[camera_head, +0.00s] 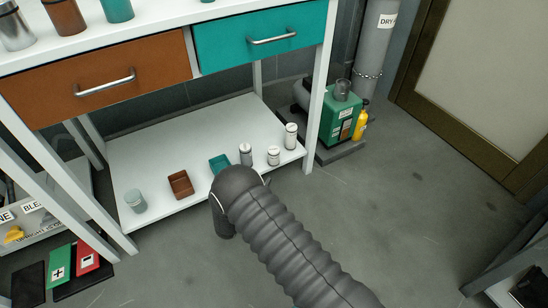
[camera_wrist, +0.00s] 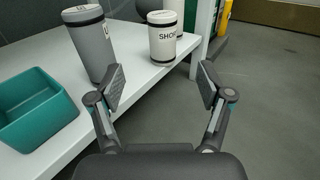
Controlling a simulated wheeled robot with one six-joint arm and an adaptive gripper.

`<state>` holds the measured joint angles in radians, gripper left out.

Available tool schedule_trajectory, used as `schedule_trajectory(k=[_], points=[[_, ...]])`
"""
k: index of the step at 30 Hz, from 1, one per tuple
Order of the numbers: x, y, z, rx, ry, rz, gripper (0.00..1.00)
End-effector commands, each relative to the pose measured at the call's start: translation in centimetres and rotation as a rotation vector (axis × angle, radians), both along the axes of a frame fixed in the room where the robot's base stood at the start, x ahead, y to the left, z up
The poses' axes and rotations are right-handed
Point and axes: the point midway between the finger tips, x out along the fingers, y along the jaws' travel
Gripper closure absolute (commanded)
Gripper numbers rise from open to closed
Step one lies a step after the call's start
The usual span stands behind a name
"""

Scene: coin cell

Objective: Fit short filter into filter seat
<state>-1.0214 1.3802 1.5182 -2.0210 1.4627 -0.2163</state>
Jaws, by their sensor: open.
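The short filter (camera_wrist: 163,42), a white canister with black bands and lettering that seems to begin "SHO", stands upright on the white lower shelf. In the head view the short filter (camera_head: 273,156) is near the shelf's front right edge. My gripper (camera_wrist: 162,85) is open and empty. Its fingers are spread below the filter in the wrist view, apart from it. In the head view my dark arm hides the gripper. I cannot identify the filter seat for certain; a green machine (camera_head: 338,122) with a grey round part on top stands right of the bench.
A grey canister (camera_wrist: 88,44) stands left of the short filter, and a taller white one (camera_head: 291,136) behind it. A teal bin (camera_wrist: 36,112), a brown bin (camera_head: 180,185) and a pale jar (camera_head: 135,201) share the shelf. A bench leg (camera_head: 318,95) stands at right. Floor in front is clear.

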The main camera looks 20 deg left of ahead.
Motion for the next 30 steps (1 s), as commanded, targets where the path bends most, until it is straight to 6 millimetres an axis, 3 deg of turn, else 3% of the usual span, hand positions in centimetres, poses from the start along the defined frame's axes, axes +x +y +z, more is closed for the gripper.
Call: schedule_trajectory(k=[12, 22, 30], points=[[6.5, -0.5, -0.2, -0.001, -0.001, 0.003, 0.22], [8.9, -0.8, -0.1, -0.001, -0.001, 0.003, 0.22], [12.5, -1.6, -0.3, -0.001, -0.001, 0.001, 0.22]])
